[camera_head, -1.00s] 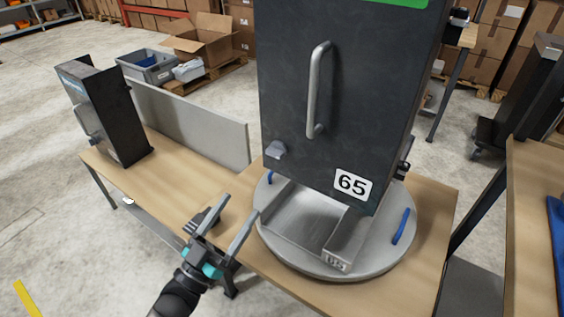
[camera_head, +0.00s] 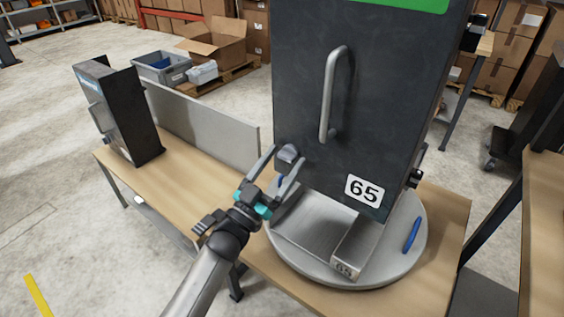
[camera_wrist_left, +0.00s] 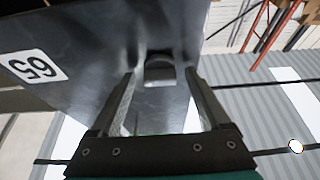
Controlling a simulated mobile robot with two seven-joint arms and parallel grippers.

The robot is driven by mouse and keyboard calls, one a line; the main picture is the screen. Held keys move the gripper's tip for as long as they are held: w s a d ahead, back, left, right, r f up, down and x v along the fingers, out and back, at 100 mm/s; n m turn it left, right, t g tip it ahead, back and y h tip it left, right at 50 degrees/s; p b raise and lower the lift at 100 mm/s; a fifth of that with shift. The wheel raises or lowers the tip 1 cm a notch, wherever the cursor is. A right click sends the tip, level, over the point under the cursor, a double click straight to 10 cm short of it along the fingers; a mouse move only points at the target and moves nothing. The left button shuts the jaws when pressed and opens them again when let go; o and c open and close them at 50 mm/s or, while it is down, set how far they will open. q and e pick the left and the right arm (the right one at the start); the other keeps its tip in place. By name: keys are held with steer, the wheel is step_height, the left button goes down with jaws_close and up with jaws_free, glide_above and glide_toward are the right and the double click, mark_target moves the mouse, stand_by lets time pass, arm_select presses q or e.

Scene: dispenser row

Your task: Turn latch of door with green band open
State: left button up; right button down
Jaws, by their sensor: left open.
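The door with the green band (camera_head: 345,100) is a dark panel with a long vertical grey handle (camera_head: 332,95) and a label reading 65 (camera_head: 363,191). Its green band (camera_head: 405,4) shows at the top edge. The latch (camera_head: 289,155) is a small grey knob at the door's lower left. My left gripper (camera_head: 281,168) is open with its fingers on either side of the latch. In the left wrist view the latch (camera_wrist_left: 160,72) sits between the open fingers; I cannot tell whether they touch it. My right gripper is not in view.
The dispenser stands on a round grey turntable (camera_head: 400,268) with a blue handle (camera_head: 411,235), on a wooden table (camera_head: 455,215). A smaller dark dispenser (camera_head: 130,115) stands at the left. A grey partition (camera_head: 205,127) runs behind the table.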

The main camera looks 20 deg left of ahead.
arm_select(q)
steer(key=c, duration=0.5)
jaws_close()
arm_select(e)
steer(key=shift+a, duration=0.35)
